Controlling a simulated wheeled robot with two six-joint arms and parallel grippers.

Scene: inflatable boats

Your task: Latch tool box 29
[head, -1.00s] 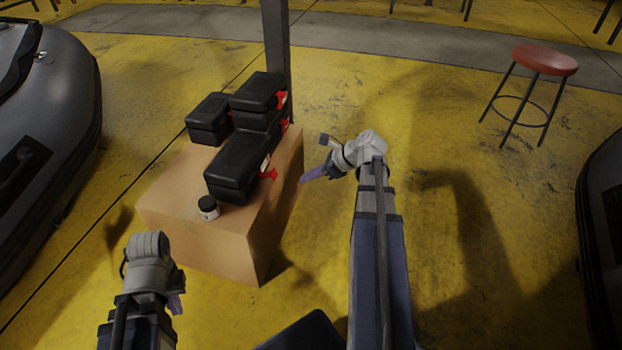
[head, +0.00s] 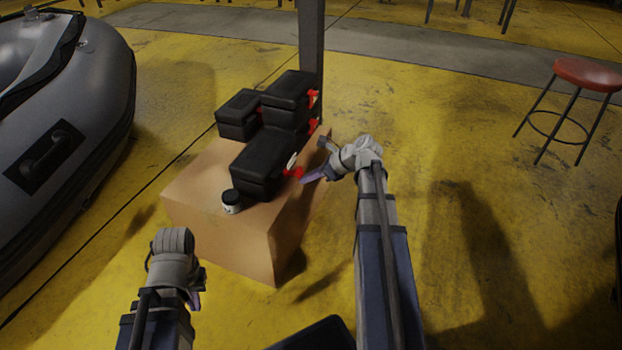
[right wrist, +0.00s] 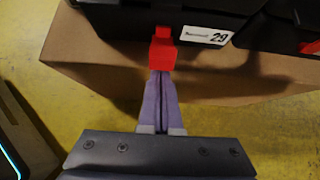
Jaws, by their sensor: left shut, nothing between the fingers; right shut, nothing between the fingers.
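Tool box 29 (head: 262,163) is a black case at the front of a cardboard box, with a red latch (head: 293,172) on its right side. In the right wrist view its label "29" (right wrist: 206,37) shows beside the red latch (right wrist: 162,50), which sticks out from the case. My right gripper (head: 308,178) is shut, with nothing held. Its purple fingertips (right wrist: 160,78) are at the latch's lower end in the wrist view; I cannot tell whether they touch. My left gripper (head: 197,297) is low at the left, in front of the cardboard box, shut and empty, its fingers mostly hidden.
The cardboard box (head: 235,235) carries other black tool boxes (head: 290,88) (head: 238,115) behind and a small dark-lidded jar (head: 230,202) at the front. A post (head: 312,50) stands behind. A grey inflatable boat (head: 80,120) is left, a red stool (head: 585,75) right. Floor between is clear.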

